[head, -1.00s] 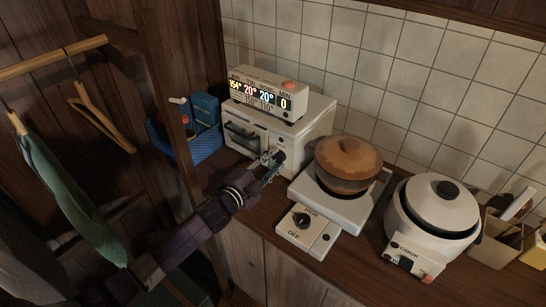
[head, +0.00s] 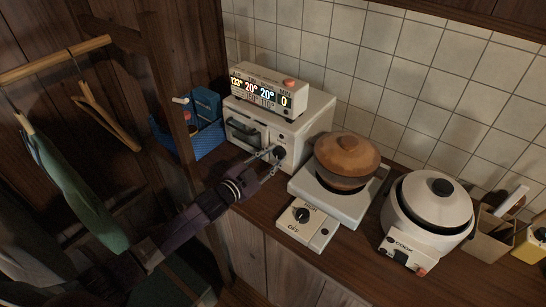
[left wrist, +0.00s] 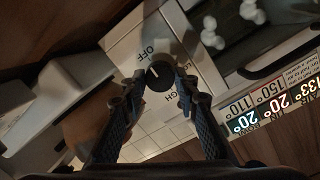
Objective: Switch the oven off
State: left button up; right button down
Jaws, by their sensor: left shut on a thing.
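The white oven (head: 250,133) stands on the wooden counter, its dark door at the left of its front. My left gripper (head: 270,157) is at the right of that front, shut on the oven's black knob (head: 279,151). In the left wrist view the knob (left wrist: 160,75) sits between the two fingertips (left wrist: 160,84). OFF is printed above the knob there and HIGH below it, partly covered by a finger. The knob's pale mark looks turned toward the left, away from OFF. The display (head: 262,91) on the oven shows a first reading near 133°. My right gripper is out of view.
A hot plate (head: 325,200) with a brown lidded pot (head: 346,163) stands right of the oven, and a white rice cooker (head: 430,215) beyond it. A blue basket (head: 208,140) is left of the oven. A clothes rack post (head: 180,120) stands close to my left arm.

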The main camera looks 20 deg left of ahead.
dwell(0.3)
pick_arm(q)
jog(key=o, duration=1.1)
jog(key=shift+o, duration=0.2)
jog(key=shift+s, duration=0.1)
jog(key=v, duration=1.1)
jog(key=shift+s+a, duration=0.2)
jog(key=shift+s, duration=0.15)
jog(key=shift+f, duration=0.1)
